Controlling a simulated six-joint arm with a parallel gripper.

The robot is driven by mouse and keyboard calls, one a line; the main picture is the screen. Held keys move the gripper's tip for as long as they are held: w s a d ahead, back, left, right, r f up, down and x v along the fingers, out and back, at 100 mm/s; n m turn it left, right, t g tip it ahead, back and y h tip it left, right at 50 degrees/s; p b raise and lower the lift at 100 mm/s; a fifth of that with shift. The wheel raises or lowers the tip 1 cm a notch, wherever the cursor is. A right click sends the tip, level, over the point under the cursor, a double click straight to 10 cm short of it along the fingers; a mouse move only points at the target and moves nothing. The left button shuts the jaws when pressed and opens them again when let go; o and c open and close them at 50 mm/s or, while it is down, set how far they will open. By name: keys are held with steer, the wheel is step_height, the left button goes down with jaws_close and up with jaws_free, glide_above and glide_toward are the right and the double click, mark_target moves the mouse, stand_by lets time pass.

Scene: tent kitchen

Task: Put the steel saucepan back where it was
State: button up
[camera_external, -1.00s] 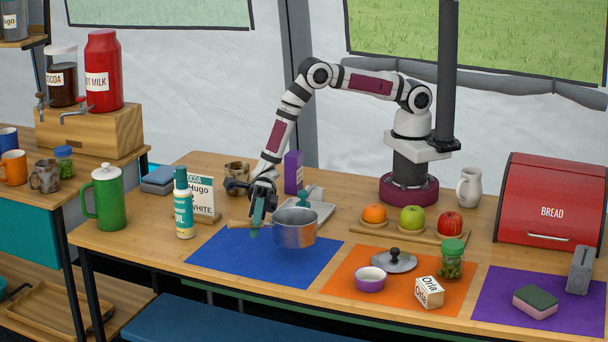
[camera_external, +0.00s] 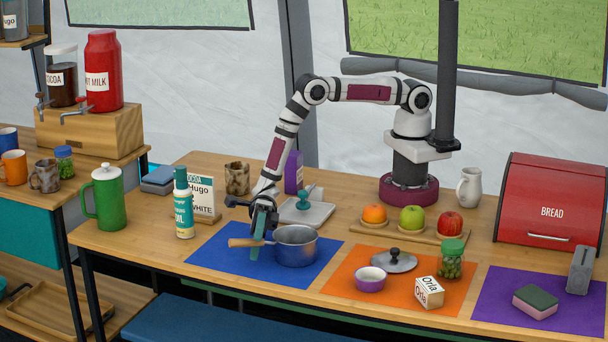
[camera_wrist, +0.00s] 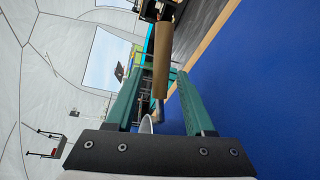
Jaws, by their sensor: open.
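The steel saucepan (camera_external: 296,247) sits upright on the blue mat (camera_external: 222,262), towards its right half. Its wooden handle (camera_external: 241,243) points left. My gripper (camera_external: 257,250) is at the handle, left of the pan, with its fingers pointing down. In the wrist view the two teal fingers (camera_wrist: 160,85) stand apart, open, with the wooden handle (camera_wrist: 162,60) between them. I cannot tell whether either finger touches it. Only a sliver of the pan's rim (camera_wrist: 147,124) shows there.
The orange mat (camera_external: 345,262) to the right holds a lid (camera_external: 394,260), a purple bowl (camera_external: 370,280), a small box (camera_external: 429,292) and a green jar (camera_external: 451,260). A teal-capped bottle (camera_external: 183,205) stands left of the blue mat. A grey tray (camera_external: 318,215) lies behind the pan.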

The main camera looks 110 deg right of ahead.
steer(key=shift+r, duration=0.1)
steer(key=v, duration=1.2)
steer(key=w+d+r+m+t+h, duration=0.4)
steer(key=w+d+r+m+h, duration=0.25)
steer(key=w+m, duration=0.2)
steer(key=s+d+r+m+g+h, duration=0.2)
steer(key=s+d+r+m+h, duration=0.6)
steer(key=m, duration=0.5)
steer(key=s+a+r+m+g, duration=0.1)
steer(key=s+m, duration=0.4)
steer(key=s, duration=0.6)
steer(key=s+a+m+g+y, duration=0.1)
steer(key=s+a+m+g, duration=0.3)
steer(key=s, duration=0.8)
steer(key=s+a+r+m+g, duration=0.1)
steer(key=s+a+m+g, duration=0.2)
steer(key=s+m, duration=0.5)
steer(key=s+g, duration=0.1)
steer(key=s, duration=0.2)
steer(key=shift+s+r, duration=0.2)
steer(key=shift+r, duration=0.1)
